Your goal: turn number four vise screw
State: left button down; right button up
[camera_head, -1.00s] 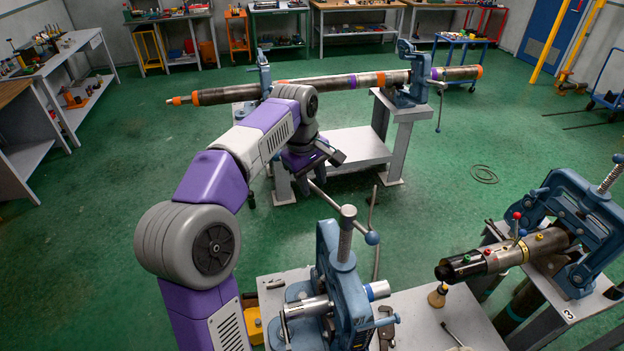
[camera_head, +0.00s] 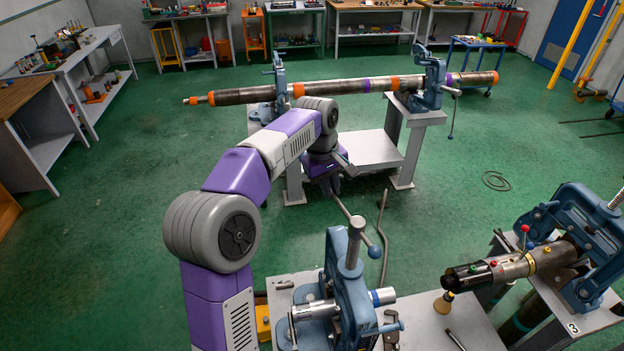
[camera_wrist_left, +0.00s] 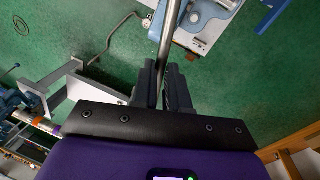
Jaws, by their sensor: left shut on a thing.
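The near blue vise (camera_head: 345,278) stands on the front bench with a short steel pipe (camera_head: 318,310) in it. Its upright grey screw (camera_head: 355,245) has a thin cross handle (camera_head: 352,216) with a blue ball end (camera_head: 375,252). I see no number on this vise. My left gripper (camera_head: 333,188) is at the far end of the handle, beyond the vise. In the left wrist view the two dark fingers (camera_wrist_left: 163,75) are shut on the steel handle bar (camera_wrist_left: 169,28), which runs between them. The fingertips are small and partly hidden in the head view. My right gripper is not in view.
Another blue vise (camera_head: 590,245) holds a dark tool pipe (camera_head: 515,266) on the right bench marked 3 (camera_head: 590,322). A long pipe (camera_head: 345,86) lies across the vises behind my left arm. Loose tools lie on the front bench (camera_head: 425,325). Green floor (camera_head: 130,180) is open at left.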

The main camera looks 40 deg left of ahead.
pick_arm(q)
jog(key=shift+w+d+r+m+p, duration=0.1)
jog(key=shift+w+d+m+p, duration=0.2)
jog(key=shift+w+m, duration=0.2)
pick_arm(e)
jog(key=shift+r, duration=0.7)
pick_arm(q)
jog(key=c, duration=1.1)
grip_release()
jog(key=shift+c, duration=0.2)
notch_tip(320, 180, up, 7)
jog(key=s+p, duration=0.1)
jog(key=shift+s+a+r, duration=0.15)
jog(key=shift+a, duration=0.3)
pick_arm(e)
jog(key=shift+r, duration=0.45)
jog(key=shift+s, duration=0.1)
